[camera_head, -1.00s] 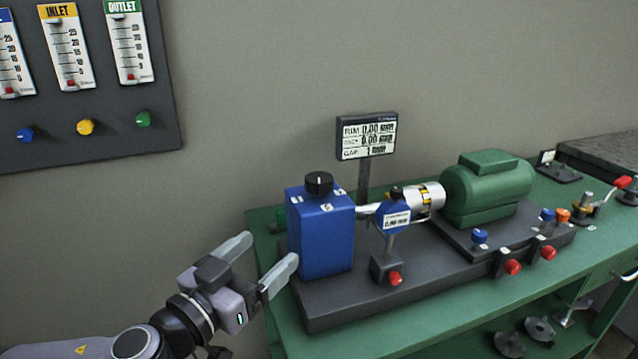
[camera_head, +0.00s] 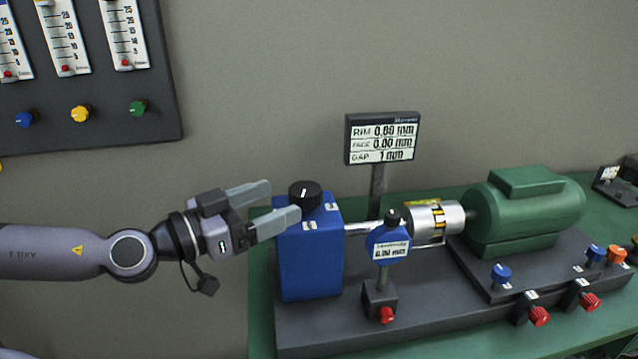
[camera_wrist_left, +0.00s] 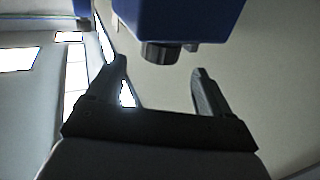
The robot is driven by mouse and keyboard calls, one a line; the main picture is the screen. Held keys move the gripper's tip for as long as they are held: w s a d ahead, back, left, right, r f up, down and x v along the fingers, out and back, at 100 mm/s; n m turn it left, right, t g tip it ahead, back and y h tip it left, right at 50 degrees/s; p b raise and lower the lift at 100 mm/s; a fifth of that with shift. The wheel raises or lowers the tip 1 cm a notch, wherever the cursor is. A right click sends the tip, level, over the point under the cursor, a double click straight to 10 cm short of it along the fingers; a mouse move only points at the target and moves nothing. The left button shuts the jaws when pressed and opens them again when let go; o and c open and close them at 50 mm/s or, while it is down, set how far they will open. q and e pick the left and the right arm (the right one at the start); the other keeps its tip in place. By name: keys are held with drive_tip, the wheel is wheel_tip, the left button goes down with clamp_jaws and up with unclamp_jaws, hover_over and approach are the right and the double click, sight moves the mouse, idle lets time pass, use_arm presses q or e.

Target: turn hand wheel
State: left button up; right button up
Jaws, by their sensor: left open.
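The hand wheel may be the black knob (camera_head: 305,194) on top of the blue box (camera_head: 310,262); a white pointer line shows on it. My left gripper (camera_head: 284,203) is open, with its two grey fingers reaching toward the knob from the left. In the head view the near fingertip overlaps the box's top left edge. In the left wrist view the knob (camera_wrist_left: 160,52) shows beyond and between the open fingertips (camera_wrist_left: 160,70), under the blue box (camera_wrist_left: 175,18), with nothing held. My right gripper is not in view.
A silver coupling (camera_head: 436,219) joins toward a green motor (camera_head: 525,212). A blue dial gauge (camera_head: 388,242) stands before the shaft. A display (camera_head: 382,138) reads 0.00, 0.00 and 1 mm. Red knobs (camera_head: 539,316) line the front. A gauge panel (camera_head: 90,75) hangs at upper left.

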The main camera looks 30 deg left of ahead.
sight(295, 192)
use_arm(q)
drive_tip(key=shift+w+d+r+p, duration=0.2)
drive_tip(key=shift+w+p, duration=0.2)
drive_tip(key=shift+p, duration=0.1)
drive_tip(key=p+x, duration=0.2)
drive_tip(key=x, duration=0.2)
drive_tip(key=shift+p+x, duration=0.6)
drive_tip(key=shift+x, duration=0.35)
drive_tip(key=shift+f, duration=0.2)
drive_tip(key=c, duration=1)
